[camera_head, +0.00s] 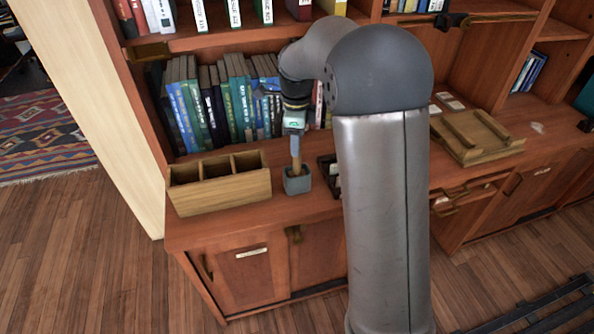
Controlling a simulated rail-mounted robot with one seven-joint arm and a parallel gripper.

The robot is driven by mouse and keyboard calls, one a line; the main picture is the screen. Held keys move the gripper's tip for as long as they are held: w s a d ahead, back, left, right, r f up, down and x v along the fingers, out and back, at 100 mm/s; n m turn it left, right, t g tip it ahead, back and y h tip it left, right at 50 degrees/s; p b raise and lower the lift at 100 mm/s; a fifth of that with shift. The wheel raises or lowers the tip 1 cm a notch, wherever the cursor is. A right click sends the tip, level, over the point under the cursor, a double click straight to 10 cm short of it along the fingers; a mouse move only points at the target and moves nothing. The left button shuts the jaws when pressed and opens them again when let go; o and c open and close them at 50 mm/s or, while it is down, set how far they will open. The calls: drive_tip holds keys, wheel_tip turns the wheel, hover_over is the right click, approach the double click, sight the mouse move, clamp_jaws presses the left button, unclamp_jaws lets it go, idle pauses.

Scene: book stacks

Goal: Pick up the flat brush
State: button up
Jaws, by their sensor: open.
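The flat brush (297,158) appears as a thin upright piece with a brown part, standing in a small grey square cup (298,183) on the wooden counter. Its lower end is hidden inside the cup. My gripper (295,133) points down directly above the cup, at the upper end of the brush. It is open. The fingers are too small to tell whether they stand around the brush or just above it, or whether they touch it.
A wooden box with three compartments (219,195) stands left of the cup. A dark tray (328,172) is close on the right, partly hidden by my arm. Rows of books (235,100) stand behind. A wooden tray (477,137) lies farther right.

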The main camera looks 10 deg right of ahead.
hover_over(297, 173)
drive_tip(key=w, duration=0.1)
wheel_tip(297, 173, down, 4)
drive_tip(key=shift+d+f, duration=0.1)
drive_tip(key=shift+f, duration=0.05)
clamp_jaws()
